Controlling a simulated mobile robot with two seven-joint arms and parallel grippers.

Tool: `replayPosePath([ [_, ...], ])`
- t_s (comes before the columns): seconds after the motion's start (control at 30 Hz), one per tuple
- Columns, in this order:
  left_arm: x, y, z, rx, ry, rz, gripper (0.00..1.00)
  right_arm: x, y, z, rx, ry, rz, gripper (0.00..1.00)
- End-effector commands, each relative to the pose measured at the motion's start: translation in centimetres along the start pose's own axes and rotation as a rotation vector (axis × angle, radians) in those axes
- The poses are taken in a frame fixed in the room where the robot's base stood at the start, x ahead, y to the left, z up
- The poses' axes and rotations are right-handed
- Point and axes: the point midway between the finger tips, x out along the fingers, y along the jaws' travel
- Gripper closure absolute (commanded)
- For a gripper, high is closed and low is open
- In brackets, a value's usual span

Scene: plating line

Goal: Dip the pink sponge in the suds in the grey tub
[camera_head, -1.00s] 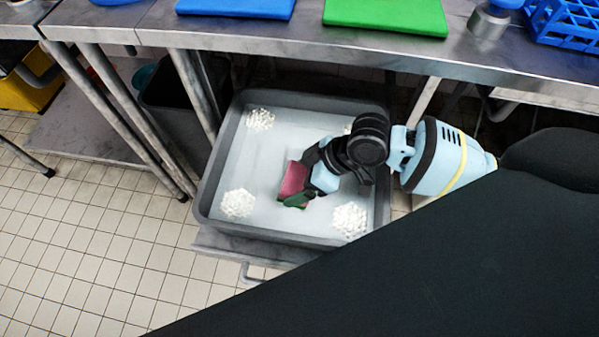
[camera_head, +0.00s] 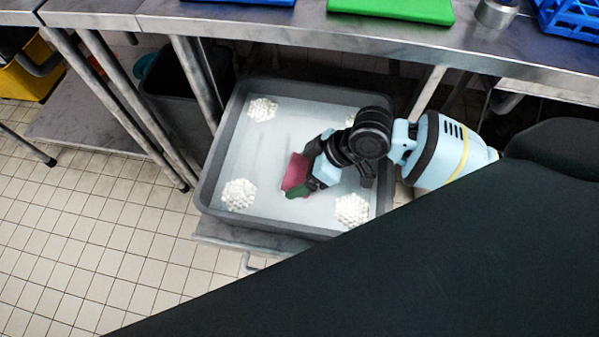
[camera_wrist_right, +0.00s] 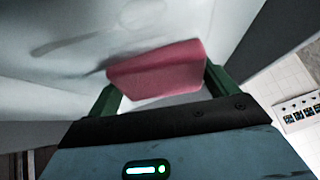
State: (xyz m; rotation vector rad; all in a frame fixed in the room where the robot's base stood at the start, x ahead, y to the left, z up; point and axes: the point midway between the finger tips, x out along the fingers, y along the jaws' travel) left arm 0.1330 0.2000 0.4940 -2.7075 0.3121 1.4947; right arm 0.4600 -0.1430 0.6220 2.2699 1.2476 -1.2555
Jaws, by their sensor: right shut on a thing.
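The pink sponge (camera_head: 296,173) is held over the middle of the grey tub (camera_head: 213,167), inside its rim. My right gripper (camera_head: 304,182) is shut on it. In the right wrist view, the sponge (camera_wrist_right: 155,70) sits between the two green fingers. The tub holds pale liquid, with white suds in clumps at the back left (camera_head: 262,109), front left (camera_head: 239,195) and front right (camera_head: 351,209). Another clump at the back right is partly hidden by my arm. The sponge appears apart from these clumps. I cannot tell whether it touches the liquid. My left gripper is out of view.
The tub stands on a low metal shelf (camera_head: 235,236) under a steel counter (camera_head: 250,31). A dark bin (camera_head: 182,105) stands left of it, behind table legs. A green board (camera_head: 395,10) and blue crate (camera_head: 575,17) are on the counter. Tiled floor (camera_head: 100,230) is clear at left.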

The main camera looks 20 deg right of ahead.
Motion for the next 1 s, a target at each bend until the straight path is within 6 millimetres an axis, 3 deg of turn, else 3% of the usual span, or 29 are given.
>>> replayPosePath([
  [0.57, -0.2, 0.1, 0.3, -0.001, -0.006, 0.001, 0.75, -0.1, 0.0, 0.0, 0.0, 0.0, 0.0, 0.33],
  [1.0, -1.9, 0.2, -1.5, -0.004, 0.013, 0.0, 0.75, -2.2, -0.4, -1.7, -0.001, 0.001, 0.001, 0.33],
])
